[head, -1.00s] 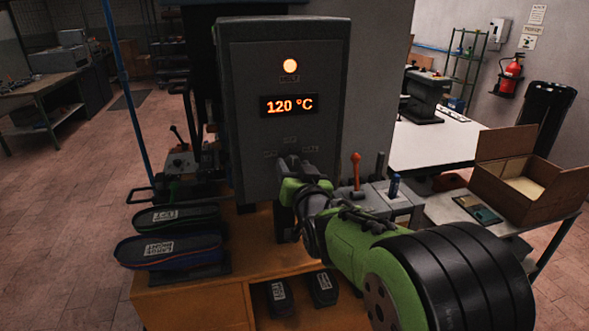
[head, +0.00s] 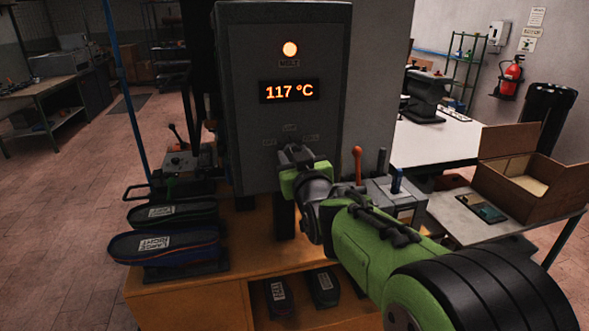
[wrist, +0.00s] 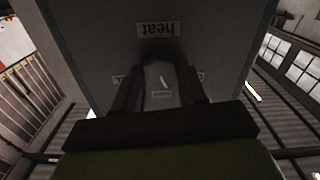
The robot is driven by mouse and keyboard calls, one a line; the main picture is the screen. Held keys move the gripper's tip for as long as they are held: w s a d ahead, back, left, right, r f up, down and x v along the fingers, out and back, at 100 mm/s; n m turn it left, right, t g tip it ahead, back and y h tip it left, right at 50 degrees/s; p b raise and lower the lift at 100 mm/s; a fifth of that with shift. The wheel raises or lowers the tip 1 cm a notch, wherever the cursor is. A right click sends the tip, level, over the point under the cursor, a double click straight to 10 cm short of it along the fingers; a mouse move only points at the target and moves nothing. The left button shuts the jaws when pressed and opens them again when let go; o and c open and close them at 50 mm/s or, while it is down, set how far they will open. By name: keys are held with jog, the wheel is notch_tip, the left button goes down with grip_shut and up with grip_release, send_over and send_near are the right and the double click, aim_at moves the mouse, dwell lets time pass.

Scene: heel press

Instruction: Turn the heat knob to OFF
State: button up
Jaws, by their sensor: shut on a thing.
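The grey control box (head: 285,60) stands upright in the head view, with an orange display (head: 289,91) reading 117 °C and a lit orange lamp (head: 290,49) above it. My gripper (head: 291,157) is at the lower front of the box, below small labels. In the wrist view my gripper (wrist: 161,88) has its two fingers shut on the dark heat knob (wrist: 163,72). A short white mark on the knob, slightly tilted, shows between the fingers. The "heat" label (wrist: 157,29) appears upside down there. Small labels around the knob are partly hidden and too small to read surely.
Shoe forms (head: 165,245) lie on the orange bench (head: 190,290) at left. A red-handled lever (head: 358,163) stands right of the box, close to my arm. An open cardboard box (head: 535,185) sits on a side table at right.

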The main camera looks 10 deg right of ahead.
jog(key=n+b, duration=0.3)
jog(key=shift+f+n, duration=0.15)
jog(key=shift+n, duration=0.15)
jog(key=shift+n+b, duration=1.05)
jog(key=shift+n, duration=0.55)
jog(key=o, duration=1)
jog(key=shift+o, duration=0.2)
jog(key=s, duration=1.5)
jog(key=shift+s, duration=0.35)
